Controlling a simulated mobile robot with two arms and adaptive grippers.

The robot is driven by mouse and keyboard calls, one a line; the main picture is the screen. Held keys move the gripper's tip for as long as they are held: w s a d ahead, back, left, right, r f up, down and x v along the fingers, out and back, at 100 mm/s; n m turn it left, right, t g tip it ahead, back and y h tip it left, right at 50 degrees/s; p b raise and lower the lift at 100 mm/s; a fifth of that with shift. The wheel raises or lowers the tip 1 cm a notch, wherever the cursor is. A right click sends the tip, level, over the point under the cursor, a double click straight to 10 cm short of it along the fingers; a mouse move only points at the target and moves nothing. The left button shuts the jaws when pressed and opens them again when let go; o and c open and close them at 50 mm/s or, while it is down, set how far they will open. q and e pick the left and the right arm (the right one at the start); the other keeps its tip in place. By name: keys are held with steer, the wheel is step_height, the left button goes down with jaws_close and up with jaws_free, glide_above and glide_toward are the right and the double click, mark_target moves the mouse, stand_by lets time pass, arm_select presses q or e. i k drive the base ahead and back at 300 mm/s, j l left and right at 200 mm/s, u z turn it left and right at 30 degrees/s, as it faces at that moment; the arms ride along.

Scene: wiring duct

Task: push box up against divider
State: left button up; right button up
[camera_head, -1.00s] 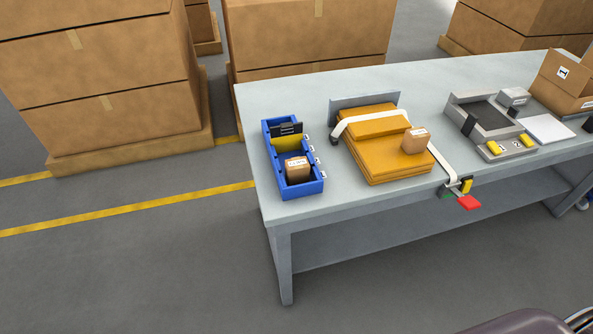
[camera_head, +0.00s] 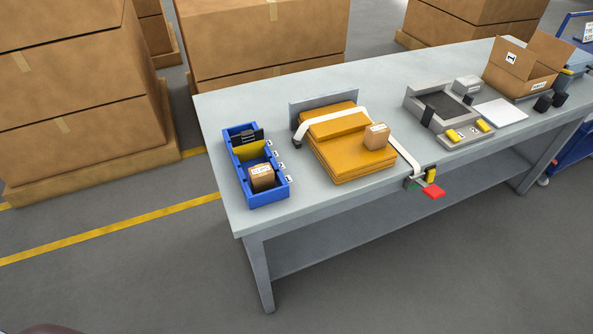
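A small brown box (camera_head: 262,177) with a white label sits in the near part of a blue bin (camera_head: 271,196) at the left end of the table. A yellow panel (camera_head: 250,151) stands across the bin behind it, and a black piece (camera_head: 246,137) rises behind the panel. I cannot tell which of these is the divider, or whether the box touches the panel. Another small brown labelled box (camera_head: 377,136) sits on an orange stack (camera_head: 344,165), right of the bin. Neither of my grippers is in view.
A white strap (camera_head: 404,156) crosses the stack to a buckle with a red tab (camera_head: 433,192) at the table's front edge. A grey fixture (camera_head: 414,103), an open carton (camera_head: 523,67) and black blocks (camera_head: 543,103) stand to the right. Bare table (camera_head: 222,104) surrounds the bin.

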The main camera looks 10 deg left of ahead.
mark_target(261, 176)
steer(key=i+j+z, duration=0.1)
steer(key=j+z, duration=0.25)
steer(key=j, duration=0.15)
steer(key=j+z, duration=0.35)
steer(key=j, duration=0.15)
steer(key=j+z, duration=0.35)
steer(key=j, duration=0.15)
steer(key=k+j+z, duration=0.15)
steer(key=j+z, duration=0.25)
steer(key=k+j+z, duration=0.2)
steer(key=j+z, duration=0.15)
steer(key=j, duration=0.2)
steer(key=k+j, duration=0.2)
steer(key=j, duration=0.2)
steer(key=k+j, duration=0.15)
steer(key=j, duration=0.25)
steer(key=k+j+z, duration=0.1)
steer(key=j, duration=0.25)
steer(key=k+j, duration=0.45)
steer(key=j, duration=0.35)
steer(key=k+j, duration=0.2)
steer(key=j, duration=0.15)
steer(key=z, duration=0.05)
